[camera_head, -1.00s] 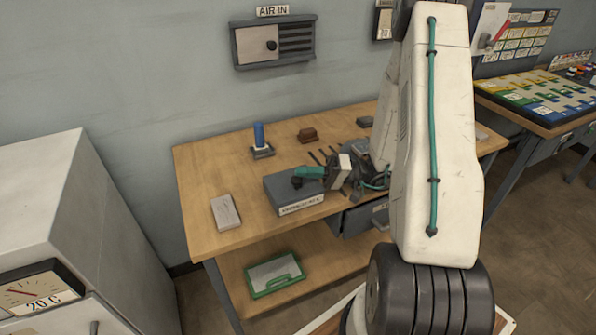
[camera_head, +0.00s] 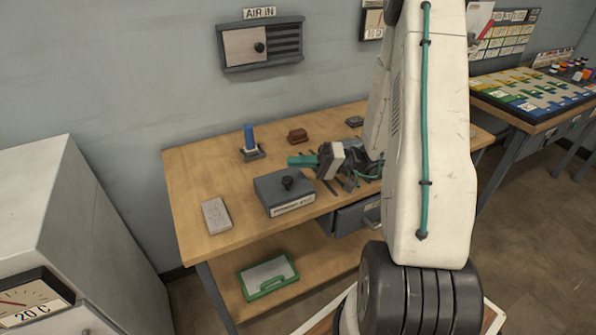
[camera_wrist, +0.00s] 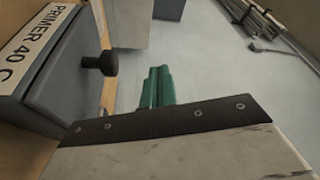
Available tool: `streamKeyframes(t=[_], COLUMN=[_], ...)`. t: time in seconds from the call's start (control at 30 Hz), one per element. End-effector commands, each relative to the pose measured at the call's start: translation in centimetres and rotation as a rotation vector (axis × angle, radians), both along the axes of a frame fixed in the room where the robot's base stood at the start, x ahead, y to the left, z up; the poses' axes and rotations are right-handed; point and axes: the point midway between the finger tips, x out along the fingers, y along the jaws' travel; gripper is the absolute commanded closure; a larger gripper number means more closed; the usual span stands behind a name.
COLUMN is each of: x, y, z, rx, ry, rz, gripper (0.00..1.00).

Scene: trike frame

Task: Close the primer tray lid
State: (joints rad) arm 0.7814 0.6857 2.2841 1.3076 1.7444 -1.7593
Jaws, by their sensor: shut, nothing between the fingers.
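The primer tray (camera_head: 268,195) is a grey box with a white label on its front, on the wooden bench. Its grey lid (camera_head: 270,184) looks flat and down on the box, with a black knob (camera_head: 287,183) standing up from it. In the wrist view the tray (camera_wrist: 62,85) is at the left with its "PRIMER 40 C" label, and the knob (camera_wrist: 103,63) sticks out toward the middle. My teal gripper (camera_head: 292,161) is just behind the knob, apart from it. Its fingers (camera_wrist: 158,72) are together and empty in the wrist view.
A blue cylinder on a stand (camera_head: 249,140) and a brown block (camera_head: 298,135) are at the bench's back. A pale flat block (camera_head: 216,215) lies left of the tray. A green-framed case (camera_head: 268,276) is on the lower shelf. Bench (camera_head: 195,175) room is free at the left.

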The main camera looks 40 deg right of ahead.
Motion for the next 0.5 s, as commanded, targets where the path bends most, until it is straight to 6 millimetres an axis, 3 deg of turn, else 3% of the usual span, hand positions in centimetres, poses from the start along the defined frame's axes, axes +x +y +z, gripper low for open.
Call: streamKeyframes(t=[0.03, 0.3, 0.5], x=[-0.2, -1.0, -1.4], y=[-1.3, -6.3, -8.6], z=[-0.7, -2.4, -3.2], rx=[0.002, 0.001, 0.001], ry=[0.002, -0.002, -0.001], rz=[-0.007, -0.007, -0.006], gripper=[1.00, 1.00, 1.00])
